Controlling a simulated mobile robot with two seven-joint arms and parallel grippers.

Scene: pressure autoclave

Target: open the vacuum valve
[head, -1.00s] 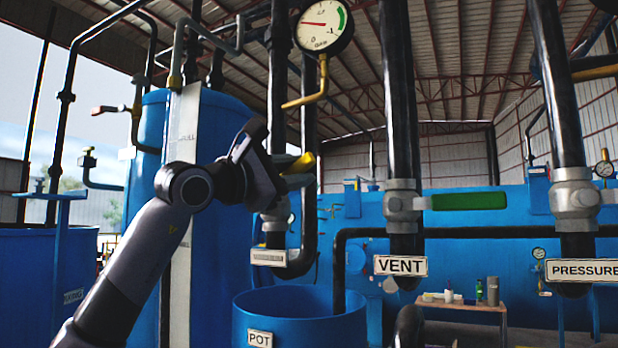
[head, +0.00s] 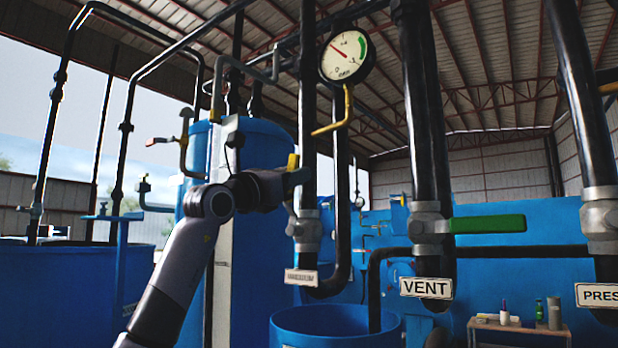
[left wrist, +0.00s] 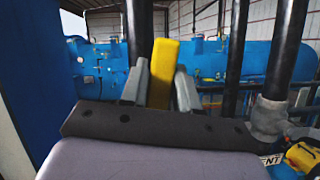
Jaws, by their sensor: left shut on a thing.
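The vacuum valve's grey body (head: 304,231) sits on a black vertical pipe in the head view, above a small label (head: 301,277) too blurred to read. My left gripper (head: 296,176) is beside this pipe, above the valve body. It is shut on the yellow handle (head: 292,161), whose tip shows above the fingers. In the left wrist view the yellow handle (left wrist: 162,75) stands nearly upright between the two grey fingers (left wrist: 160,88). The handle's lower end is hidden by the gripper. My right gripper is not in view.
To the right, the VENT valve (head: 428,225) has a green handle (head: 487,224) pointing right. A gauge (head: 347,56) with a yellow pipe (head: 334,115) hangs above. A blue pot (head: 320,322) stands below, and a blue tank (head: 262,250) stands behind my left arm.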

